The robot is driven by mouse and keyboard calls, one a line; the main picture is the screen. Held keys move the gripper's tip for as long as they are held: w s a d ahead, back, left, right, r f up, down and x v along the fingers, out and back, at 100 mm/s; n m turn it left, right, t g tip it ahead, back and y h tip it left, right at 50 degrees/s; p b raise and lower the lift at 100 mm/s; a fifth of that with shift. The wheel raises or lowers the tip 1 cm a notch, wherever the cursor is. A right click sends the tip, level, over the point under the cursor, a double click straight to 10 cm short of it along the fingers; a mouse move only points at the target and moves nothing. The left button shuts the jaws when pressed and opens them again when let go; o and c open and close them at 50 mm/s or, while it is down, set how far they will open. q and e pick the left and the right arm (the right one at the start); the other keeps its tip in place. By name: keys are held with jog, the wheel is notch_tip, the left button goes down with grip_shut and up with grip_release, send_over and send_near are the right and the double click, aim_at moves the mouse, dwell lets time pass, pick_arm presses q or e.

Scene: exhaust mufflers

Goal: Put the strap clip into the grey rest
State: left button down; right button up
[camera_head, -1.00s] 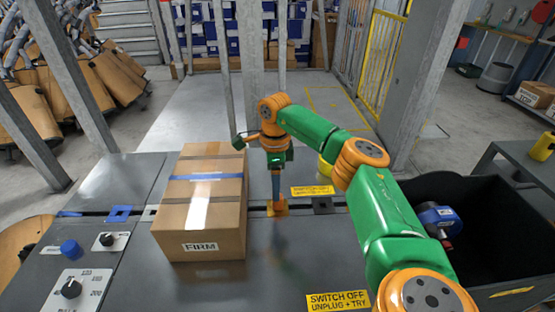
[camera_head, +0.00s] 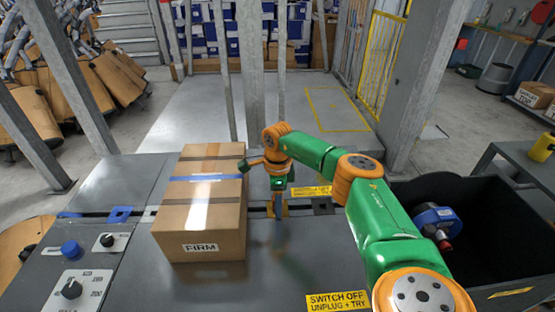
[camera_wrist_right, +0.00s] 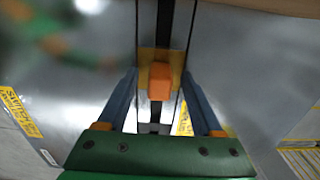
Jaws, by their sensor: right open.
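The strap clip looks to be the small orange block (camera_wrist_right: 160,83) in the right wrist view. It stands over a yellow-orange square plate (camera_wrist_right: 146,58) on the dark strap line. My right gripper (camera_head: 279,217) points down beside the carton in the head view. In the wrist view its blue-grey fingers (camera_wrist_right: 160,80) are apart, one on each side of the block, with visible gaps. In the head view the fingers hide the block. The grey rest looks to be the dark square (camera_head: 323,206) just right of the gripper on the same line. My left gripper is out of view.
A taped carton (camera_head: 200,215) stands close left of the right gripper. A blue square (camera_head: 120,214) lies further left on the line. A black bin (camera_head: 490,270) holding a blue part (camera_head: 437,218) is at right.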

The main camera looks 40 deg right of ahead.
jog(key=shift+f, duration=0.25)
grip_shut()
jog(key=shift+r, duration=0.1)
notch_tip(320, 180, up, 10)
jog(key=shift+p, duration=0.3)
dwell(0.4)
